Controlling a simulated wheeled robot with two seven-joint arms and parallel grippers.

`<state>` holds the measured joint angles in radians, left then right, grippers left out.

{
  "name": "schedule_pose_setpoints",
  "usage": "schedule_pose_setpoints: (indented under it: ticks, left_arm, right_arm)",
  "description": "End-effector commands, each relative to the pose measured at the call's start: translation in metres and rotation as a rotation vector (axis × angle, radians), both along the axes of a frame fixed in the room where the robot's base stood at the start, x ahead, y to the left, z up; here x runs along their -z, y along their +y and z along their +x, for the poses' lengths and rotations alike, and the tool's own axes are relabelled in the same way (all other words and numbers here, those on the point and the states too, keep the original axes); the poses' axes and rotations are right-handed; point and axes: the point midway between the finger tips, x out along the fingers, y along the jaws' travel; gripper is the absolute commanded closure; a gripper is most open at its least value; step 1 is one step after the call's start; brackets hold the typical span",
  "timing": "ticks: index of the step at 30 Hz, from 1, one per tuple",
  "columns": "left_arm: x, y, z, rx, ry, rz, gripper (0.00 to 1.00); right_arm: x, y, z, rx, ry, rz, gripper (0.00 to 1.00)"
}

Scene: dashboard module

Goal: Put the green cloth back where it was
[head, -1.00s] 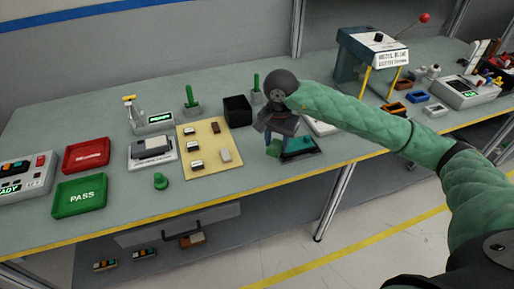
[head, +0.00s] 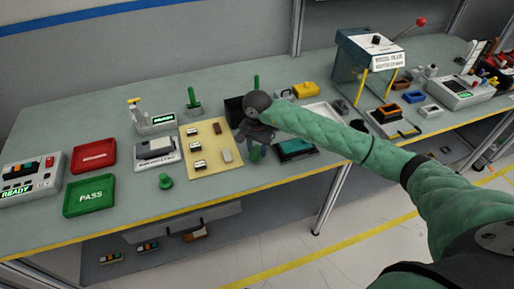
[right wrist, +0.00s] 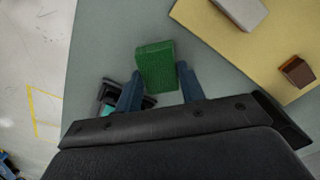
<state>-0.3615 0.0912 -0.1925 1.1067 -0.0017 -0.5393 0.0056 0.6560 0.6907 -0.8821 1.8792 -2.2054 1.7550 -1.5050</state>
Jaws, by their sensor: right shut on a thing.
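The green cloth (right wrist: 155,66) is a small textured green piece between the fingertips of my right gripper (right wrist: 160,84) in the right wrist view. In the head view the cloth (head: 257,153) shows just below my right gripper (head: 255,136), which is shut on it. The gripper is between the yellow mat and a dark tray with a teal inside (head: 297,149). Whether the cloth touches the bench cannot be told. My left gripper is not in view.
The yellow mat (head: 228,170) holds several small blocks. A black bin (head: 234,106) stands behind my gripper. A red tray (head: 94,156), a green PASS tray (head: 90,196) and a green knob (head: 166,181) are to the left. The bench front edge is close.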

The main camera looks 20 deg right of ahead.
Motion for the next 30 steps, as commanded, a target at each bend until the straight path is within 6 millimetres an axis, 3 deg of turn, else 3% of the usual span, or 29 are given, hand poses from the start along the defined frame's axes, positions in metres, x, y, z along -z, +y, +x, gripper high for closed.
schedule_pose_setpoints:
  ticks: [6, 24, 25, 28, 30]
  left_arm:
    - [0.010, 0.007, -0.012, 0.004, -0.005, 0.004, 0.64]
    - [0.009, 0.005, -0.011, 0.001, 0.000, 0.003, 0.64]
    - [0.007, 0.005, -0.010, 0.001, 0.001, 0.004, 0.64]
    - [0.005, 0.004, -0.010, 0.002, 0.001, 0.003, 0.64]
    - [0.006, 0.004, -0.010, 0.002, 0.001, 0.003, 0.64]
  right_arm:
    - [0.012, 0.000, 0.000, -0.001, 0.001, 0.000, 0.82]
    - [0.017, 0.000, 0.000, -0.001, 0.000, 0.000, 0.82]
    - [0.017, 0.000, 0.000, -0.001, 0.000, 0.000, 0.59]
    - [0.016, 0.000, 0.000, -0.001, 0.000, 0.000, 0.39]
    - [0.016, 0.000, 0.000, -0.001, 0.000, 0.000, 0.39]
